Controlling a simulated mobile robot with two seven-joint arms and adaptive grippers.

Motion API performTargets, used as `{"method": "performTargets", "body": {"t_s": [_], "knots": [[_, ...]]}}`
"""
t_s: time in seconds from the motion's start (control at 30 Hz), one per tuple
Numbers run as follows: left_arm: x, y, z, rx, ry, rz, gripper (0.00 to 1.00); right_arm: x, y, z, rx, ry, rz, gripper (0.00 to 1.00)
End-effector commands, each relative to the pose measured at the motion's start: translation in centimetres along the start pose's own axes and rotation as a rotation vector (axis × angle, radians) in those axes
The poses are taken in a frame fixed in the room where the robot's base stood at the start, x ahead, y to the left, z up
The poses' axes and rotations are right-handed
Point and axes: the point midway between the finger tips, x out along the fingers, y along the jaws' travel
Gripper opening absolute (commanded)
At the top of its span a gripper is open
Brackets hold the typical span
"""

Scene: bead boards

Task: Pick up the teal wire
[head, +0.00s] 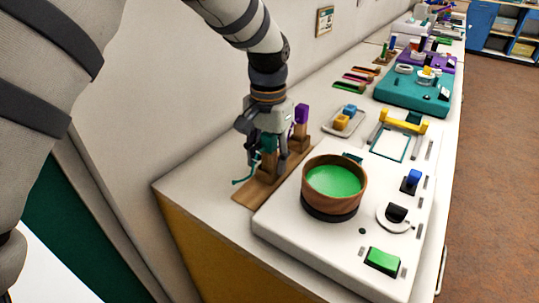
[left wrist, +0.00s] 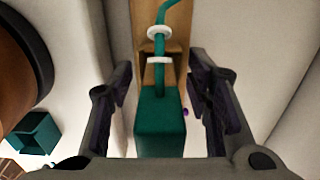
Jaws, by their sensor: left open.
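The teal wire has a thin curved lead (left wrist: 161,45) with white rings and a thick teal block (left wrist: 160,125) at its near end. It stands at a wooden rack (left wrist: 180,20). In the head view the teal wire (head: 243,181) shows partly, beside my gripper. My left gripper (head: 262,158) is open above the rack; in the left wrist view its fingers (left wrist: 158,88) are on either side of the teal block, with gaps to both. The fingers partly hide the wire in the head view. My right gripper is not in view.
A white board (head: 285,222) carries a round wooden bowl (head: 333,210) with a green inside, close to the right of the rack. A purple block (head: 301,113) stands at the rack's far end. A small tray (head: 336,130) lies behind. The wall is close on the left.

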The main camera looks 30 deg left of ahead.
Motion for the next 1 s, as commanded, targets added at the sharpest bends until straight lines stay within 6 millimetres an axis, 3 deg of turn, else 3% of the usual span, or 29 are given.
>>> {"method": "performTargets", "body": {"t_s": [0.17, 0.37, 0.77, 0.93, 1.0], "knots": [[-0.1, 0.0, 0.0, 0.000, 0.003, 0.000, 0.45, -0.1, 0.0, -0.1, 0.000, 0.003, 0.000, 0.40], [-0.1, 0.0, 0.0, 0.000, 0.002, 0.000, 0.00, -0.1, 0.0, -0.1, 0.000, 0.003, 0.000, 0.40], [-0.7, 0.0, 0.0, 0.000, 0.003, 0.000, 0.00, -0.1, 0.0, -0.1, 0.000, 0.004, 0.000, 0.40], [-3.6, 0.0, -0.1, 0.000, 0.007, 0.000, 0.00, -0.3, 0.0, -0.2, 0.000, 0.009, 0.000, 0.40], [-5.4, 1.5, 0.3, 0.003, 0.009, -0.001, 0.00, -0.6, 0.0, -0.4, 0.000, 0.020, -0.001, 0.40]]}}
